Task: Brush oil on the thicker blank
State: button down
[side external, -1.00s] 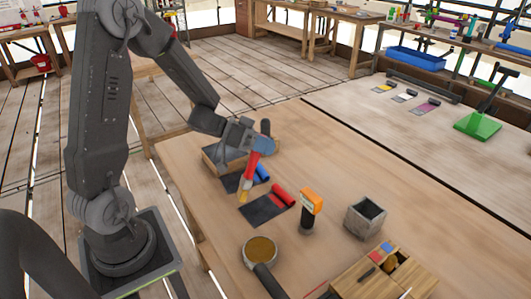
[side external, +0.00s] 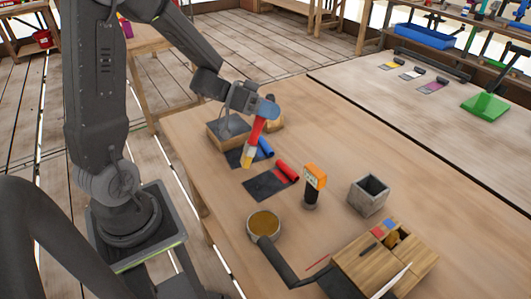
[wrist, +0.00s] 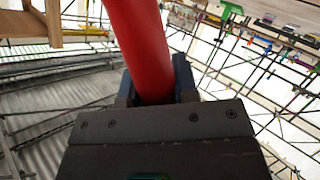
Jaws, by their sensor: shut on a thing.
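My gripper (side external: 262,108) is shut on the red handle of a brush (side external: 259,130), which hangs tilted with its pale yellow bristles (side external: 247,159) pointing down. The red handle (wrist: 140,45) fills the middle of the wrist view. A blue blank (side external: 265,147) lies just behind the brush on a dark mat, partly hidden. A red blank (side external: 287,171) lies on another dark mat (side external: 265,187) to the front right. I cannot tell surely which blank is thicker. A round pan (side external: 264,222) of amber oil, with a long dark handle, stands at the front. The bristles appear above the mats; contact is unclear.
An orange-topped upright tool (side external: 314,180) stands right of the red blank. A grey square pot (side external: 369,195) is further right. A wooden box (side external: 385,262) with compartments sits at the front right. A wooden tray (side external: 228,130) is behind the brush. The table's back right is clear.

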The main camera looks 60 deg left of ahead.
jog(key=w+d+r+m, duration=0.3)
jog(key=w+d+r, duration=0.15)
jog(key=d, duration=0.25)
jog(key=shift+t, duration=0.3)
jog(key=shift+s+d+f, duration=0.15)
jog(key=shift+d+f, duration=0.1)
jog(key=shift+f, duration=0.85)
jog(key=shift+s+d+f, duration=0.1)
jog(key=shift+d+f, duration=0.1)
jog(key=shift+f, duration=0.9)
jog(key=shift+r, duration=0.1)
